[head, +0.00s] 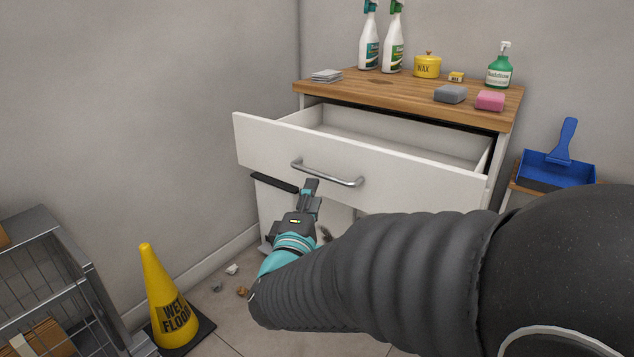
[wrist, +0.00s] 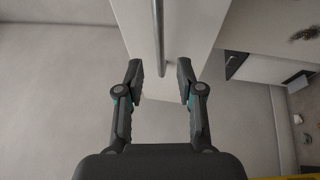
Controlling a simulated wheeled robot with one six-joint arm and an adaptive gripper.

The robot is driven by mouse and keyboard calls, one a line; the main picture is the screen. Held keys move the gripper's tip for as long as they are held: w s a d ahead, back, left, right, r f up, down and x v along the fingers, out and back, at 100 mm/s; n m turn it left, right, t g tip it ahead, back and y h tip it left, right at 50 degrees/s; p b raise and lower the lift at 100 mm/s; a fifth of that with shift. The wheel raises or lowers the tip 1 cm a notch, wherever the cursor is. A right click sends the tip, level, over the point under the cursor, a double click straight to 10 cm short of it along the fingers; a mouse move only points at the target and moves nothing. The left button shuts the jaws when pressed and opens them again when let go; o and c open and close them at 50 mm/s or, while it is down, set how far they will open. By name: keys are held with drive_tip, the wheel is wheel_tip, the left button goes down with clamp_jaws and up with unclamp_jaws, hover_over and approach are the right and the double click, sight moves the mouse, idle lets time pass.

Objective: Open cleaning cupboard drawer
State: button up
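The cleaning cupboard (head: 410,121) has a wooden top and a white drawer (head: 400,185) that stands well out, its empty-looking inside showing. The drawer front carries a silver bar handle (head: 327,176). My gripper (head: 311,186) is just below and in front of the handle in the head view. In the wrist view my gripper (wrist: 161,72) is open, its two fingers apart, with the handle bar (wrist: 158,35) and white drawer front (wrist: 195,35) beyond the fingertips. Nothing is between the fingers. I cannot tell whether a fingertip touches the drawer.
Spray bottles (head: 393,40), a yellow wax tin (head: 428,66), sponges (head: 450,94) and a green bottle (head: 499,70) stand on the top. A yellow wet floor cone (head: 162,290) and a metal cart (head: 75,270) stand at left. A blue dustpan (head: 555,170) is at right.

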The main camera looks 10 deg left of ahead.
drive_tip(key=s, duration=0.4)
drive_tip(key=shift+s+a+f, duration=0.3)
drive_tip(key=shift+f, duration=0.1)
